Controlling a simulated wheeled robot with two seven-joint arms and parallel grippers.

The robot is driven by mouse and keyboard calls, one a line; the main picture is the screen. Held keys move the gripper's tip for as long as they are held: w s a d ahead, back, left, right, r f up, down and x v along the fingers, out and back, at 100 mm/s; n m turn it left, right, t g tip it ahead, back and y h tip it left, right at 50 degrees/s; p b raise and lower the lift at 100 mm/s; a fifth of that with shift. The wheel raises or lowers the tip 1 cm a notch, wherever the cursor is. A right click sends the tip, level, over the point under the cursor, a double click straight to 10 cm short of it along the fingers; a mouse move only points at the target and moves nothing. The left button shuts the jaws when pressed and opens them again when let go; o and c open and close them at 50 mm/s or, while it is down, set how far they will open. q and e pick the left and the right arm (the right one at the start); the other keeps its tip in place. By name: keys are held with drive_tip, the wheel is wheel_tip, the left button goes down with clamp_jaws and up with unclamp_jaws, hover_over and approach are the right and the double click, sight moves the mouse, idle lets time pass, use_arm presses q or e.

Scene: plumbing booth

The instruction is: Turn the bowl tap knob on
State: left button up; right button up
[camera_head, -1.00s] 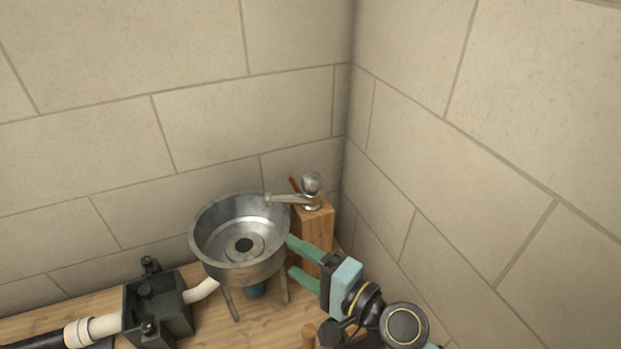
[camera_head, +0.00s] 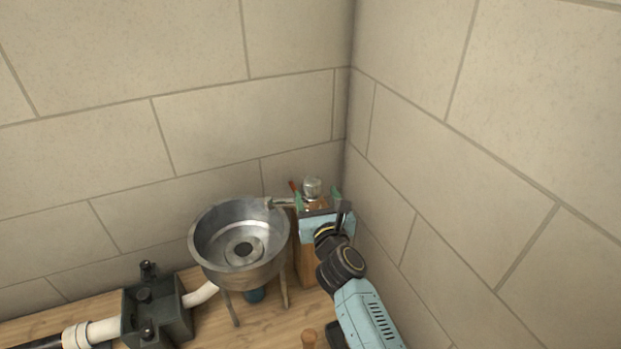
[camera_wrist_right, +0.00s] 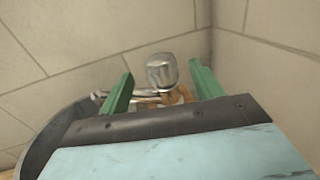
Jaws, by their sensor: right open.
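The bowl tap knob (camera_head: 312,187) is a rounded silver knob on top of the tap, on a wooden post (camera_head: 304,262) at the right of the metal bowl (camera_head: 207,240). The tap spout (camera_head: 281,203) points left over the bowl rim. My right gripper (camera_head: 318,196) is open, its green fingers to either side of the tap. In the right wrist view the knob (camera_wrist_right: 162,71) stands between the two fingertips, with gaps on both sides and no contact visible. The gripper body hides the tap's lower part. My left gripper is not in view.
A red lever-like piece (camera_head: 293,187) sits just left of the knob. Tiled walls meet close behind and right of the tap. A dark box (camera_head: 158,312) with white pipe (camera_head: 95,329) stands at lower left on the wooden table (camera_head: 207,327).

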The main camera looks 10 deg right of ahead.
sight(310, 176)
drive_tip(key=w+b, duration=0.2)
drive_tip(key=w, duration=0.5)
drive_tip(key=shift+w, duration=0.35)
